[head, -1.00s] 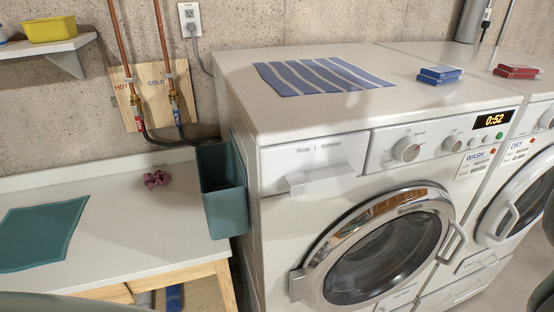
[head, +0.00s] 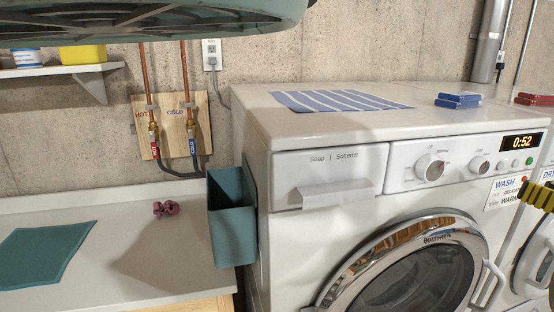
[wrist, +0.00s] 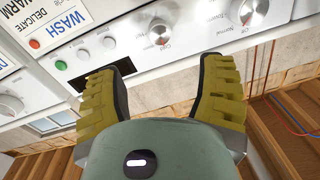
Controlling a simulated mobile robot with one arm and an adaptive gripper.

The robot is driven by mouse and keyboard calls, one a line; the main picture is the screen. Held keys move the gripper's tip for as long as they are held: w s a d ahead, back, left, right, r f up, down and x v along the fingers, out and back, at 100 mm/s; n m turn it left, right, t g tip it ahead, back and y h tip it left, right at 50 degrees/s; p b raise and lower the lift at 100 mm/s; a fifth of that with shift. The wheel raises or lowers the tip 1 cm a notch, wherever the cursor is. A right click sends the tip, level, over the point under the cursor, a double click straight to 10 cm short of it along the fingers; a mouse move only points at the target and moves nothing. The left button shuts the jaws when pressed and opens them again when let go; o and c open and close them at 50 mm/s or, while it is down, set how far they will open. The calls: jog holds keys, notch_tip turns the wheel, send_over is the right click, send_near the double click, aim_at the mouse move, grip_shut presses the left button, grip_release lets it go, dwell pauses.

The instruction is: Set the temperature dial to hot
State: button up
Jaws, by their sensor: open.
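The white washer (head: 325,220) has a front control panel. A larger silver dial (head: 429,167) and a smaller silver dial (head: 480,166) sit on it, left of the 0:52 display. Both dials also show in the wrist view, the larger dial (wrist: 248,12) at top right and the smaller dial (wrist: 160,33) near top centre.
A striped cloth (head: 340,101) and blue boxes (head: 458,100) lie on the washer top. A teal bin (head: 232,220) stands against its left side. The dryer (head: 540,235) adjoins on the right. The counter (head: 130,230) is mostly clear.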

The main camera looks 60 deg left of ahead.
aim_at(484, 168)
jog(key=p+x, duration=0.3)
jog(key=x, duration=0.6)
jog(key=shift+a+r, duration=0.1)
jog(key=shift+a, duration=0.05)
jog(key=shift+w+a, duration=0.15)
jog(key=shift+a, duration=0.45)
jog(key=shift+d, duration=0.1)
grip_shut()
